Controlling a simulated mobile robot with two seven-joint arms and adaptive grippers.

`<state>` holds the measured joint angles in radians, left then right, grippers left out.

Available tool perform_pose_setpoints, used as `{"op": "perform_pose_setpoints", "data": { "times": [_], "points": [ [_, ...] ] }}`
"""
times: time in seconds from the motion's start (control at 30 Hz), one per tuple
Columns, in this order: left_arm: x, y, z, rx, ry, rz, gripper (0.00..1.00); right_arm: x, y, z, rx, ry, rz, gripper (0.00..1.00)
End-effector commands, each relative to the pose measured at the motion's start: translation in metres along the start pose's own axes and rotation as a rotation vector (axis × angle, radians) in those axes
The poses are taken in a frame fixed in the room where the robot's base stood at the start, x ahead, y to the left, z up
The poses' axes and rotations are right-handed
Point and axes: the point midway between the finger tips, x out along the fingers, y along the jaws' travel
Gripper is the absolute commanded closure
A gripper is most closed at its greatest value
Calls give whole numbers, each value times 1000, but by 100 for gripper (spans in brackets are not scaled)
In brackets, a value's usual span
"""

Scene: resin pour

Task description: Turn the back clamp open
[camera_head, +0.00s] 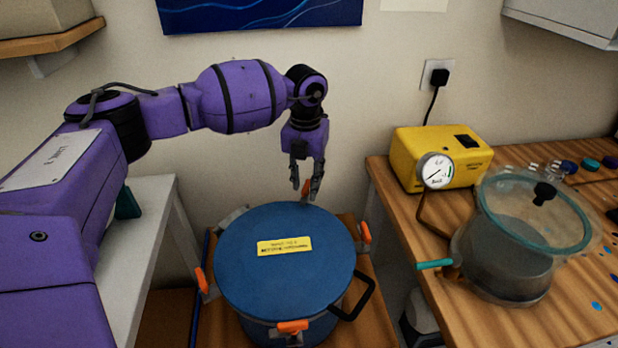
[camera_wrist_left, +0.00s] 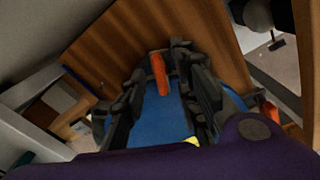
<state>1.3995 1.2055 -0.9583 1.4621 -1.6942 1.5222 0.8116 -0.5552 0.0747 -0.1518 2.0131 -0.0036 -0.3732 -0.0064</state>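The blue round pot (camera_head: 285,258) has a flat blue lid with a yellow label (camera_head: 284,246). The back clamp (camera_head: 306,189) has an orange handle at the lid's far edge; it also shows in the left wrist view (camera_wrist_left: 160,76), pointing up in the picture. My left gripper (camera_head: 305,182) points down over the back clamp from behind the lid. Its fingers are apart, with the orange handle between them in the left wrist view (camera_wrist_left: 163,90). I cannot tell whether either finger touches it. My right gripper is in neither view.
Other orange clamps sit at the lid's left (camera_head: 201,281), front (camera_head: 292,327) and right (camera_head: 364,233). A black handle (camera_head: 358,300) sticks out at right. A yellow pump (camera_head: 440,156) and a clear chamber (camera_head: 510,250) stand on the right bench. The wall is close behind.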

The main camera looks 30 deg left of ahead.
Motion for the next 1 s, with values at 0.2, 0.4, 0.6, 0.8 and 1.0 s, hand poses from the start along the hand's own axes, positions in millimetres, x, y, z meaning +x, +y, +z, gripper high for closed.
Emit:
{"op": "perform_pose_setpoints", "data": {
  "times": [0.2,0.4,0.6,0.8,1.0],
  "points": [
    [1,0,0,0,0,0,72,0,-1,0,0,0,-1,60],
    [0,0,0,0,0,0,98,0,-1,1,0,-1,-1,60],
    [0,0,0,0,0,-1,100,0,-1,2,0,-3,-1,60],
    [0,0,0,22,0,-1,100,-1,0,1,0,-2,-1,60],
    [0,0,0,111,0,-1,100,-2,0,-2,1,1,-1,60]
  ]
}}
